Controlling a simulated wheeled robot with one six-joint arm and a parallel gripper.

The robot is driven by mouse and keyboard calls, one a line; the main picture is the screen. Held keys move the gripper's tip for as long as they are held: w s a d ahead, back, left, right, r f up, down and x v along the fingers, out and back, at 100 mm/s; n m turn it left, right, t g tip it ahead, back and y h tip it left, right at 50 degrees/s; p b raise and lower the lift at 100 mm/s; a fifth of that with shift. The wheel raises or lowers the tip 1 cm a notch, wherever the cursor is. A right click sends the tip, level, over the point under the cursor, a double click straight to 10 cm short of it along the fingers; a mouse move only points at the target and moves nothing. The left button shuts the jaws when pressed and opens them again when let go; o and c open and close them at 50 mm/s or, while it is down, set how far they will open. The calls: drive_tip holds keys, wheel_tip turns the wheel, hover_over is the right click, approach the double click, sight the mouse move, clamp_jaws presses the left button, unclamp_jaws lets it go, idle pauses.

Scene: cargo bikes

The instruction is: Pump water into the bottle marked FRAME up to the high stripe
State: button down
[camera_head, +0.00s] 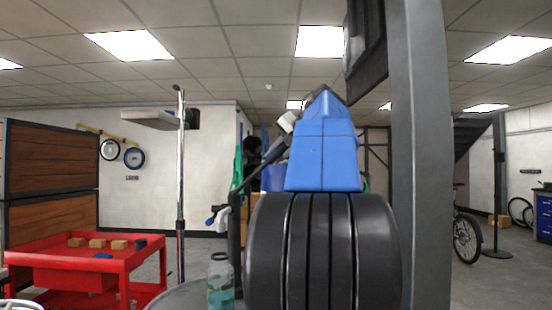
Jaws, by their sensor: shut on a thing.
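A clear bottle (221,284) with a grey top stands at the bottom centre. Blue-green liquid shows in its lower part; its base is cut off by the frame. I cannot read a name or make out a stripe on it. A pump with a dark upright post (235,235) stands behind the bottle, with a white and blue spout (217,214) above the bottle. A dark lever (262,168) slants up to the right from the post. My gripper (284,128) is at the lever's upper end, shut on it, partly hidden by my blue arm.
A round grey tabletop (185,299) lies under the bottle. A red cart (85,265) with small brown boxes stands at the left. A chrome pole (181,190) stands between. A grey pillar (418,150) rises at right, with a bicycle (467,238) beyond.

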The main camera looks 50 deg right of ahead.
drive_tip(key=c, duration=1.5)
unclamp_jaws()
drive_tip(key=shift+c, duration=0.2)
drive_tip(key=v, duration=1.7)
drive_tip(key=shift+s, duration=0.2)
drive_tip(key=shift+d, duration=0.1)
